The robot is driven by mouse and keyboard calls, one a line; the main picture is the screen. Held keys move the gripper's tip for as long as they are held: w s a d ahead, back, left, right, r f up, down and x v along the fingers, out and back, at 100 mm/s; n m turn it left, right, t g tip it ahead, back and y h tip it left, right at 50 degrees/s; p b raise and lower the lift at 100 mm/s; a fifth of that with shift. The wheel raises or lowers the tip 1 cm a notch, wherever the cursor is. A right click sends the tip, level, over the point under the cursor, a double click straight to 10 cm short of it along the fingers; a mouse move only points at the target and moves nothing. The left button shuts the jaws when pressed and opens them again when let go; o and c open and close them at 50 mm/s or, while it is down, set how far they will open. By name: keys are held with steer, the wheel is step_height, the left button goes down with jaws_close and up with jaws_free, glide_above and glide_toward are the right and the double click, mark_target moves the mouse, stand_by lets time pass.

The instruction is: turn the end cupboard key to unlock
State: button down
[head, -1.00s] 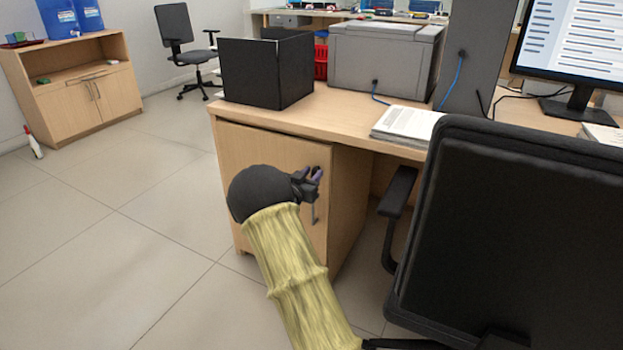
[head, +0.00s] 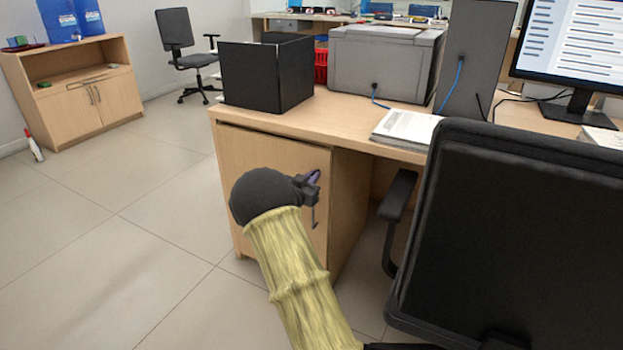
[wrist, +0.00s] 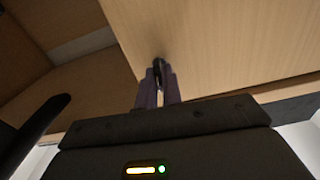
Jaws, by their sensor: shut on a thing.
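The end cupboard door (head: 265,160) is a light wood panel under the left end of the desk, and it sits closed. My gripper (head: 314,178) is at the door's upper right, close to its face. In the wrist view its two purple fingers (wrist: 159,88) are shut on a small dark key (wrist: 158,66) at the door's surface. The lock itself is hidden behind the key and fingers. A grey vertical handle (head: 314,217) shows just below the gripper. The door also fills the upper right of the wrist view (wrist: 220,45), tilted.
A black office chair (head: 510,230) stands close on the right, its armrest (head: 397,195) near the cupboard's side. The desk top (head: 340,115) overhangs the door and carries a black box (head: 265,75) and a grey printer (head: 385,62). The floor (head: 110,250) on the left is clear.

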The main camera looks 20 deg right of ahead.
steer(key=shift+s+d+f+m+b, duration=0.1)
steer(key=shift+m+b, duration=2.3)
steer(key=shift+m, duration=1.9)
steer(key=shift+s+f+m+b, duration=0.1)
steer(key=shift+m+b, duration=2.25)
steer(key=shift+m, duration=1.95)
steer(key=shift+w, duration=0.1)
steer(key=c, duration=1.6)
jaws_free()
steer(key=shift+o, duration=0.2)
